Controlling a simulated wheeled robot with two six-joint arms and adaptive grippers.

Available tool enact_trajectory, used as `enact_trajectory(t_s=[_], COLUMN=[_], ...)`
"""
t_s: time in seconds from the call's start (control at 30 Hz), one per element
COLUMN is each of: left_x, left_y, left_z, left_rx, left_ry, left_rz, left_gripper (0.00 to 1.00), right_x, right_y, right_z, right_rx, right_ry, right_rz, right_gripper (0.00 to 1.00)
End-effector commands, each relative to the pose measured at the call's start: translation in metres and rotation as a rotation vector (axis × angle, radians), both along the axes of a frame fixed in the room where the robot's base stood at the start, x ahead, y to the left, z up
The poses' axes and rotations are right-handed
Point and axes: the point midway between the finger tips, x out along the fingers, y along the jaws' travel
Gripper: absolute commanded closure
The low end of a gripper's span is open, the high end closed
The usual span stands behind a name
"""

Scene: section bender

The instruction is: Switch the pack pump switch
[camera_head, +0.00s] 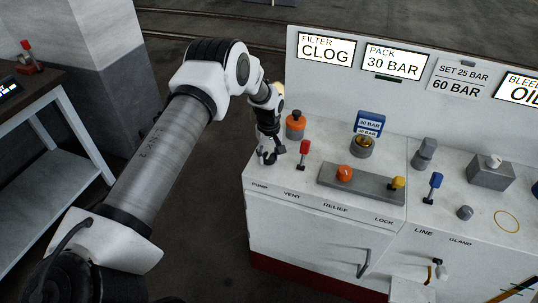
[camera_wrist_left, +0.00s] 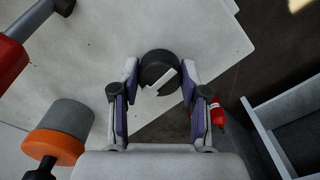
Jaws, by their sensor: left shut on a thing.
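The pump switch is a round black knob with a white pointer bar (camera_wrist_left: 158,72), at the panel corner in the left wrist view. In the head view it is mostly hidden by my left gripper (camera_head: 269,157), just above the PUMP label (camera_head: 260,188). In the left wrist view my left gripper (camera_wrist_left: 160,86) has its two fingers on either side of the knob, shut on it. The white bar lies at a slant between the fingertips. A display (camera_head: 396,62) reads PACK 30 BAR. My right gripper is not in view.
A red lever (camera_head: 304,148) and an orange knob (camera_head: 295,121) stand close to my left gripper. A grey block (camera_head: 360,188) with orange and yellow controls is farther right. A FILTER CLOG display (camera_head: 325,49) is on the back panel. A side table (camera_head: 50,105) stands left.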

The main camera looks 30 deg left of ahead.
Motion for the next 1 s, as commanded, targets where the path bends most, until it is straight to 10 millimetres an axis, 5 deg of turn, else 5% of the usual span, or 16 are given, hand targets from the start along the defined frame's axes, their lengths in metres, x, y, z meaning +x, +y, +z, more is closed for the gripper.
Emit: enact_trajectory(t_s=[0.07, 0.1, 0.17, 0.57, 1.0], left_x=[-0.001, -0.001, -0.001, 0.000, 0.001], left_y=[0.000, 0.000, 0.000, 0.000, 0.001], left_z=[-0.002, -0.002, -0.002, 0.006, 0.104], left_rx=[0.000, 0.000, 0.000, -0.001, -0.001], left_ry=[0.001, 0.001, 0.001, -0.001, 0.000], left_rz=[0.002, 0.001, 0.001, 0.000, 0.001], left_gripper=[0.90, 0.52, 0.31, 0.30, 0.30], right_x=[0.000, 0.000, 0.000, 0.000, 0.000], right_y=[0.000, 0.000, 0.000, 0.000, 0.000], right_z=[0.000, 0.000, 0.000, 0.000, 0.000], right_rx=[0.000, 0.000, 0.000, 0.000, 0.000], right_ry=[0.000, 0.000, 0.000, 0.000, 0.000], right_rz=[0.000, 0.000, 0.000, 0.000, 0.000], right_gripper=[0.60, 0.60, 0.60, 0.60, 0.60])
